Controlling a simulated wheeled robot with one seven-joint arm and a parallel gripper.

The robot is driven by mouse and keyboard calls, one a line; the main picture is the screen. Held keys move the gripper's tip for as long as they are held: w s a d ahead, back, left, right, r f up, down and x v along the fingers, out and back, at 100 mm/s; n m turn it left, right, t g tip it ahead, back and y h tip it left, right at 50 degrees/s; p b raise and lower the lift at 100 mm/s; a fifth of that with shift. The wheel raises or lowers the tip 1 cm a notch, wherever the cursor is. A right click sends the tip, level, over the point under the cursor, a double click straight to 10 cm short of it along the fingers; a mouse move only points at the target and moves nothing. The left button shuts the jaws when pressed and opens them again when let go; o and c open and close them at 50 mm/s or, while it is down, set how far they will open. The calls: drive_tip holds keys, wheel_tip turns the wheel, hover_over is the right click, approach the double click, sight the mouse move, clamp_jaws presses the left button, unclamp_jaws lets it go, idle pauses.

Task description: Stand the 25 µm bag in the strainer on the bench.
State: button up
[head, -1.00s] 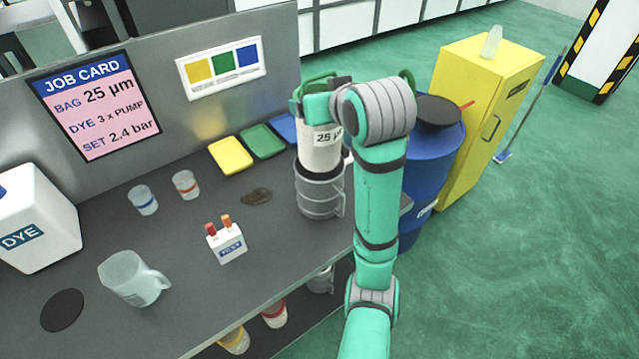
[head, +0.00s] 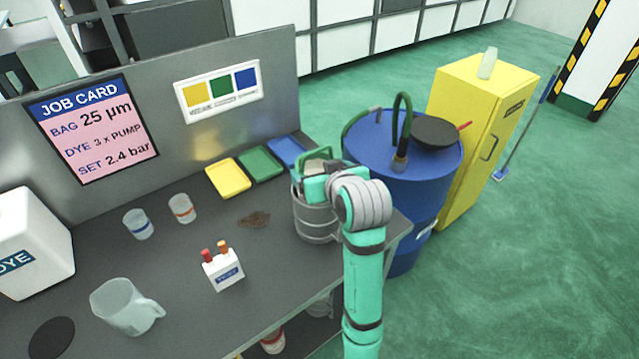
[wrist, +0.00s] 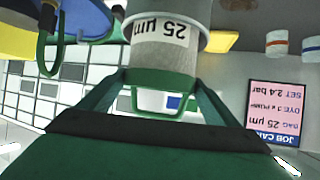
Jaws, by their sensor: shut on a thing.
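The 25 µm bag, a pale sleeve with a green ring and handle (head: 318,152), is down in the strainer (head: 316,222), a grey metal cup at the bench's right end. Its printed label shows on the bag in the wrist view (wrist: 165,58), with the strainer's rim (wrist: 205,15) around the bag beyond it. My gripper (wrist: 162,82) is shut on the bag at its green top. In the head view, my gripper (head: 322,182) is over the strainer's mouth and hides part of the bag. I cannot tell whether the bag touches the strainer's bottom.
A blue drum (head: 385,165) with a hose stands close behind and right of the strainer. Yellow (head: 228,179), green (head: 260,164) and blue trays lie behind it. A test-tube block (head: 223,270), a jug (head: 125,308) and two cups stand left on the bench (head: 180,250).

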drive_tip(key=shift+f, duration=2.3)
drive_tip(key=o, duration=1.5)
drive_tip(key=v, duration=1.2)
drive_tip(key=shift+s+a, duration=0.1)
